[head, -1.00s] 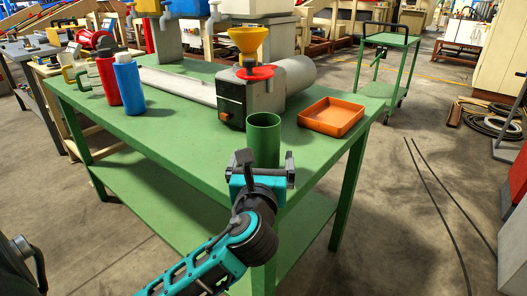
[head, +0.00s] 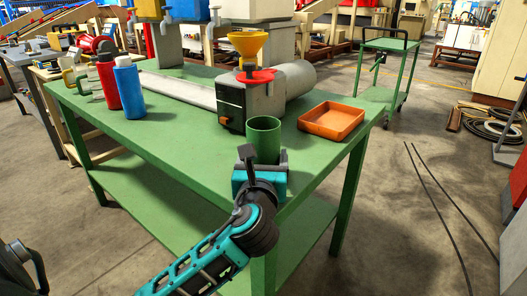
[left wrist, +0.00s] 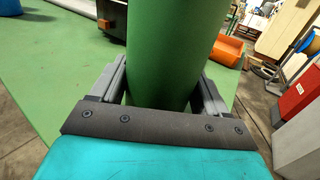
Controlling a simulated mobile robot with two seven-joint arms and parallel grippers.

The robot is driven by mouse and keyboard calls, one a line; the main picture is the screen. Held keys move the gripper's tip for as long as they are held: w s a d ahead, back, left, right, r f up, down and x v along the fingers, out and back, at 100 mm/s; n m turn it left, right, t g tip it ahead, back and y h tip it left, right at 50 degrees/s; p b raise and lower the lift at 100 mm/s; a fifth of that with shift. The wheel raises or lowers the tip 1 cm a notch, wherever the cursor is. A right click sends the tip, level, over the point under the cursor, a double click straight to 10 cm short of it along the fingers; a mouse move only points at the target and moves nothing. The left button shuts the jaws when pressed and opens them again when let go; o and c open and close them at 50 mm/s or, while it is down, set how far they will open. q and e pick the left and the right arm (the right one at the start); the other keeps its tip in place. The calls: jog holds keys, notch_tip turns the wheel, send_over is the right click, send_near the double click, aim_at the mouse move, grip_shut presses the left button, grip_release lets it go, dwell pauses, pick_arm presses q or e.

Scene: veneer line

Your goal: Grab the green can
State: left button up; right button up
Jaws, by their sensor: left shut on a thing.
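The green can (head: 264,139) stands upright near the front corner of the green table (head: 185,141). It is an open-topped cylinder. My left gripper (head: 262,163) is at its near side in the head view, and the arm hides the can's lower part. In the left wrist view the can (left wrist: 172,50) fills the space between the two fingers of the left gripper (left wrist: 163,85), one finger on each side. The left gripper is shut on the can. Whether the can's base touches the table is hidden. My right gripper is not in view.
Behind the can stands a grey machine (head: 285,92) with a yellow funnel (head: 248,44). An orange tray (head: 331,121) lies to its right. A red bottle (head: 107,84) and a blue bottle (head: 129,88) stand at left. The tabletop between the bottles and the can is clear.

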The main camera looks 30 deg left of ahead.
pick_arm(q)
jog(key=shift+c, duration=1.2)
jog(key=shift+r, duration=0.1)
